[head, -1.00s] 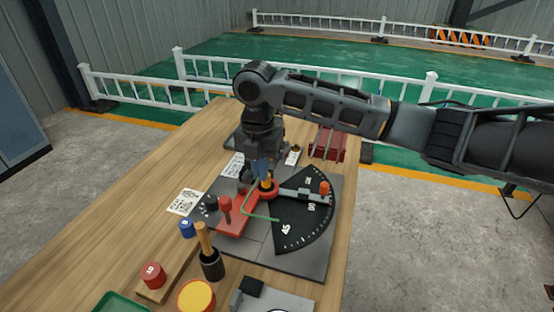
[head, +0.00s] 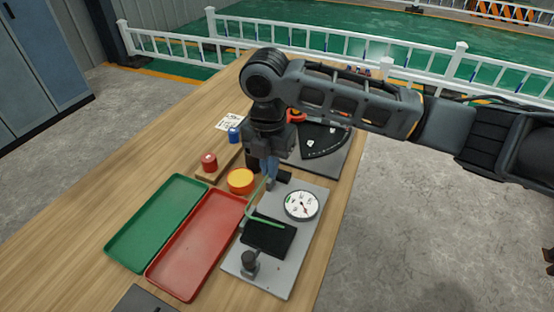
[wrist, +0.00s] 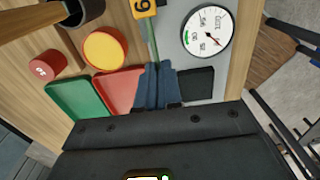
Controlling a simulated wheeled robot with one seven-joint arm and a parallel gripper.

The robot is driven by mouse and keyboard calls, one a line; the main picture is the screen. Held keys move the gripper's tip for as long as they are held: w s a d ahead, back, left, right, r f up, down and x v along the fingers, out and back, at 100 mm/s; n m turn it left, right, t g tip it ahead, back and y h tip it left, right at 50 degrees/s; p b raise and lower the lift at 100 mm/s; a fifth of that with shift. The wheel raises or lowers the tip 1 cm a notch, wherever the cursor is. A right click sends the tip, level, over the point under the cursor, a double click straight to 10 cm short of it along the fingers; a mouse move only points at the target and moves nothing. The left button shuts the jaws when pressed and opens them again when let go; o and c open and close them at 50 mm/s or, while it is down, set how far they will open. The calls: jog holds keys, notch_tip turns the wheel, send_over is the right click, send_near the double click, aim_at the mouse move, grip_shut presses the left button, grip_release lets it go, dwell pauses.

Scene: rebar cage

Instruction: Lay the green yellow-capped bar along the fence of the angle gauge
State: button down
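My gripper (head: 268,180) has its blue fingers closed around a thin green bent bar (head: 267,223). The bar hangs above the grey plate with the dial, its lower leg across the black pad. In the wrist view, the fingers (wrist: 154,78) are together and a green length of the bar (wrist: 152,45) extends away beyond them.
A grey plate (head: 272,280) carries a round white dial (head: 301,205) and black pad (head: 268,236). Green (head: 112,250) and red (head: 158,270) trays lie left. A yellow-topped cylinder (head: 241,181), red-capped piece (head: 209,162) and blue-capped piece (head: 234,135) stand nearby. The table's left side is clear.

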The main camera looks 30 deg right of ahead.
aim_at(271, 197)
dwell(0.4)
jog(key=shift+f+b, duration=1.95)
jog(key=shift+f, duration=1.65)
jog(key=shift+f, duration=0.2)
jog(key=shift+r, duration=0.15)
jog(key=shift+w+a, duration=0.15)
jog(key=shift+w, duration=0.15)
jog(key=c, duration=1.2)
grip_release()
